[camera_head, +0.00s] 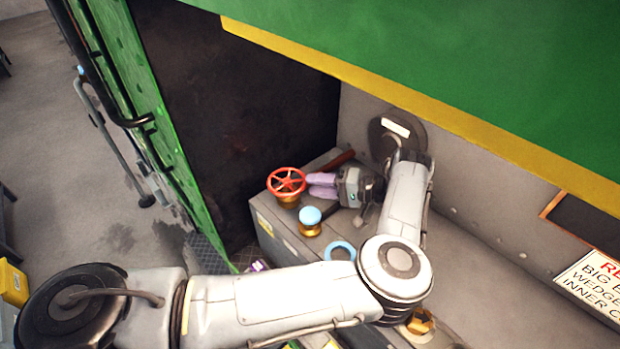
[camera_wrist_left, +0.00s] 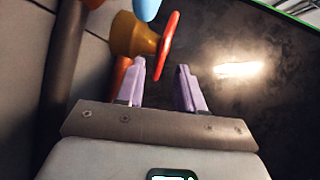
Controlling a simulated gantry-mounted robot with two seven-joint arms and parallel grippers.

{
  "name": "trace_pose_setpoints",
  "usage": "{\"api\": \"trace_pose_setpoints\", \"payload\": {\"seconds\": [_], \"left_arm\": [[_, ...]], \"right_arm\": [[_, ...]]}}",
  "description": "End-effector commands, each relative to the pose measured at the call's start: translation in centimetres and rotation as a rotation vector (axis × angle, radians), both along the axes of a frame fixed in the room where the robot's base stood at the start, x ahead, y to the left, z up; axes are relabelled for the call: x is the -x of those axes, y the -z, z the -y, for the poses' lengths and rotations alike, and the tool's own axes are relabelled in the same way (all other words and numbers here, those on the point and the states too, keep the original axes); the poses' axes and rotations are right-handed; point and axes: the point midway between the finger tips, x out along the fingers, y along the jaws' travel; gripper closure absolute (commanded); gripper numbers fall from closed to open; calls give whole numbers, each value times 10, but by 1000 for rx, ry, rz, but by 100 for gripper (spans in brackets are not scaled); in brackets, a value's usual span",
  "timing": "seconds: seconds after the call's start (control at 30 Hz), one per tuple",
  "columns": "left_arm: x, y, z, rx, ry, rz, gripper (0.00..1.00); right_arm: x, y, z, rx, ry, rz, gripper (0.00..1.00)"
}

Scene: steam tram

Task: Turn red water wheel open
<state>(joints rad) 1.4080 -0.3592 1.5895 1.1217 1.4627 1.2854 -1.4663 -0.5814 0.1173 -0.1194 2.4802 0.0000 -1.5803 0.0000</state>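The red wheel (camera_head: 286,182) sits on a brass stem on top of a grey box. My left gripper (camera_head: 322,185) has purple fingers and is just right of the wheel, pointing at it. In the left wrist view the fingers of the left gripper (camera_wrist_left: 160,72) are apart. The rim of the red wheel (camera_wrist_left: 169,42) shows edge-on there, its lower end reaching into the gap between the fingertips. I cannot tell whether a finger touches it.
A light-blue knob (camera_head: 310,216) on a brass base stands close to the gripper. A blue ring (camera_head: 340,250) lies nearer the elbow of my left arm. A green wall with a yellow edge (camera_head: 400,105) hangs over the box.

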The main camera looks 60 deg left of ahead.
Motion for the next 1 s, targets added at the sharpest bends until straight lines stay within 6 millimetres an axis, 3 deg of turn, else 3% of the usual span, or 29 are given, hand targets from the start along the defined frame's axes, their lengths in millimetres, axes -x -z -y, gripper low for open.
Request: {"api": "trace_pose_setpoints", "payload": {"seconds": [0.2, 0.7, 0.73, 0.97, 1.0], "left_arm": [[13, 2, -13, -1, -4, -2, 63], [17, 5, -18, 0, -1, 0, 63], [17, 5, -18, 0, -1, 0, 64], [17, 5, -18, 0, -1, 0, 99], [17, 5, -18, 0, -1, 0, 100]], "right_arm": [[-1, -14, -1, -3, 1, 2, 0], [-1, -17, 0, 3, -2, 1, 0], [-1, -17, 0, 3, -3, 1, 0], [-1, -17, 1, 7, -6, 2, 0], [0, -17, 1, 7, -6, 2, 0]]}}
